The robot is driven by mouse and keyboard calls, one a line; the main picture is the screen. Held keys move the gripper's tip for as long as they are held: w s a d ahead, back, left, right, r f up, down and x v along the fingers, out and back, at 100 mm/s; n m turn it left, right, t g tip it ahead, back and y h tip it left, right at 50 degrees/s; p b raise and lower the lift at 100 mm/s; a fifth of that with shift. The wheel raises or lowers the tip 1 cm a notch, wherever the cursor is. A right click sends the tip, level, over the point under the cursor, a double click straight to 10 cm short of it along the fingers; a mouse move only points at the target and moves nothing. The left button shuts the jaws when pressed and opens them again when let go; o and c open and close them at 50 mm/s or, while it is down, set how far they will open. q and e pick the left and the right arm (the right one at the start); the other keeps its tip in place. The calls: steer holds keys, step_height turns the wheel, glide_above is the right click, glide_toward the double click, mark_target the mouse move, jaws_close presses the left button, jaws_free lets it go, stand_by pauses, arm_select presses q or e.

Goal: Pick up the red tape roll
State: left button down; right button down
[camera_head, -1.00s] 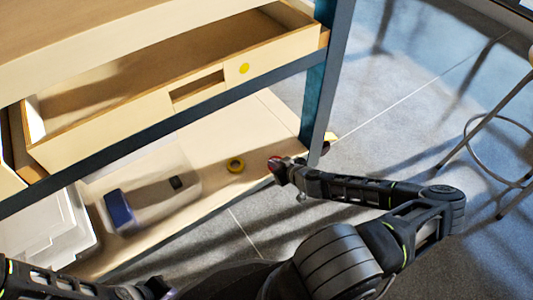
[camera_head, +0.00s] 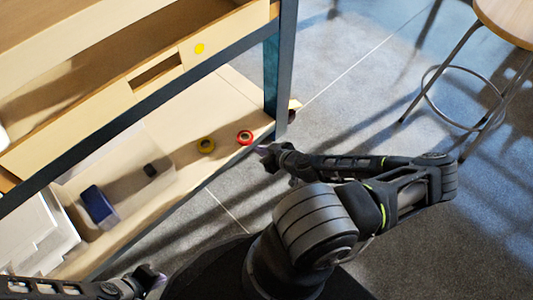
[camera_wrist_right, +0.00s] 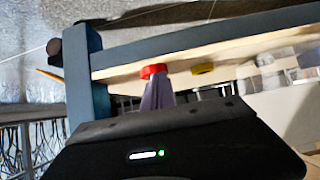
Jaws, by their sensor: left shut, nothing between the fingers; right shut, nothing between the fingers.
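The red tape roll (camera_head: 244,137) lies on the lower wooden shelf near its front edge, close to the blue post. A yellow tape roll (camera_head: 206,145) lies to its left. My right gripper (camera_head: 264,150) is shut and empty, just in front of the shelf edge and a little to the right of the red roll. In the right wrist view the red roll (camera_wrist_right: 153,71) shows just beyond the purple fingertips (camera_wrist_right: 157,92), which hide part of it. I cannot tell from this view whether they touch. My left gripper (camera_head: 155,278) is shut and empty at the bottom left, away from the shelf.
The blue post (camera_head: 281,75) rises at the shelf's right end. An open drawer (camera_head: 120,95) overhangs the shelf. A clear bin with dark items (camera_head: 98,207) and a white container (camera_head: 35,235) stand left. A stool (camera_head: 505,25) stands right on open floor.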

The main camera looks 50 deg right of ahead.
steer(key=s, duration=0.3)
steer(key=c, duration=2.1)
jaws_free()
